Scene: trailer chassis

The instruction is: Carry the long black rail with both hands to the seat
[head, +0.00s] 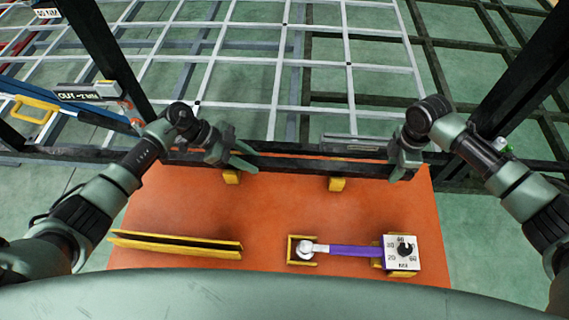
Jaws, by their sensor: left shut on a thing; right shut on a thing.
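The long black rail (300,163) runs left to right along the far edge of the orange table, in front of my arms. My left gripper (240,156) is shut on its left part. My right gripper (403,168) is shut on its right part. The rail looks about level. Two yellow blocks, a left one (231,177) and a right one (336,184), show just below and in front of it; I cannot tell whether it touches them. Its outer ends are hard to separate from dark framework behind. I cannot tell which part is the seat.
On the orange table (270,215) lie a yellow channel holder (175,243) and a purple-handled wrench (350,250) in yellow cradles beside a white dial box (402,252). Dark posts stand left (105,55) and right (520,75). A pale grid frame (285,60) lies beyond.

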